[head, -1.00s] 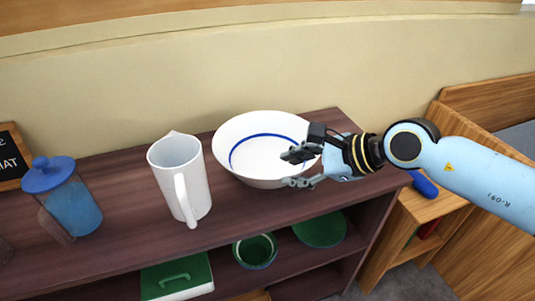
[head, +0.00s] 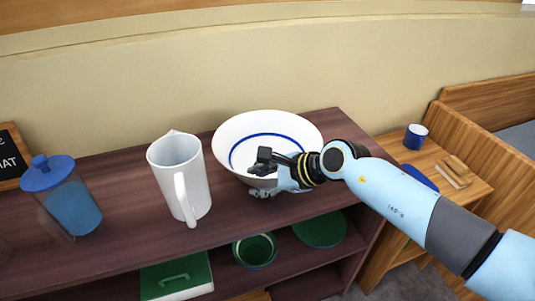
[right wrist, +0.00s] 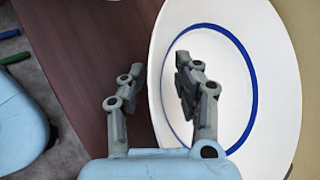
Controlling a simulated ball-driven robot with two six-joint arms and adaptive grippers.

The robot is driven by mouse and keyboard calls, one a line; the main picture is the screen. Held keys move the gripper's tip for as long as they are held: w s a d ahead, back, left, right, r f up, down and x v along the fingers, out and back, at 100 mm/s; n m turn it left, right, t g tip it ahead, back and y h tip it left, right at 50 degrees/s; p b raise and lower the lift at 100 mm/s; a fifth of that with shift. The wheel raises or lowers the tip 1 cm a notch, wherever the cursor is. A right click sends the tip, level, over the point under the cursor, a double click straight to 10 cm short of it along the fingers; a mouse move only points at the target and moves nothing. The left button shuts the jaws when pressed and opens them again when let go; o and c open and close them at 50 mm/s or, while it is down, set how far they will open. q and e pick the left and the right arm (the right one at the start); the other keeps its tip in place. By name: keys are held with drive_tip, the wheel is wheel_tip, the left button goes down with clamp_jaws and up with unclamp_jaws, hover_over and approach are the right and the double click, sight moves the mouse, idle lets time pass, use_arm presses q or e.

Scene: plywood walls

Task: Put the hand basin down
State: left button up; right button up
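The hand basin (head: 300,128) is a wide white bowl with a blue ring inside. It stands upright on the dark wooden shelf top (head: 120,240), against the back wall side. My right gripper (head: 263,176) is at its near rim, one finger above the inside and the other outside. In the right wrist view the basin (right wrist: 280,70) fills the right side, and the fingers of my right gripper (right wrist: 152,88) are apart with the rim between them. Neither finger clearly presses on the rim. My left gripper is not in view.
A white pitcher (head: 181,180) stands left of the basin, and a blue-lidded jar (head: 70,200) further left. A green bowl (head: 255,252), a green plate (head: 320,231) and a green box (head: 175,275) are on the lower shelf. A blue mug (head: 415,137) stands on a side table at right.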

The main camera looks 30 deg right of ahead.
clamp_jaws()
drive_tip(key=shift+r, duration=0.15)
idle(0.4)
drive_tip(key=shift+r, duration=0.5)
wheel_tip(320, 180, up, 3)
drive_tip(key=shift+f, duration=0.2)
drive_tip(key=s+d+r, duration=0.7)
drive_tip(key=d, duration=0.1)
drive_tip(key=shift+s+d+r+p, duration=0.2)
drive_tip(key=shift+s+d+p, duration=0.1)
drive_tip(key=shift+p, duration=0.15)
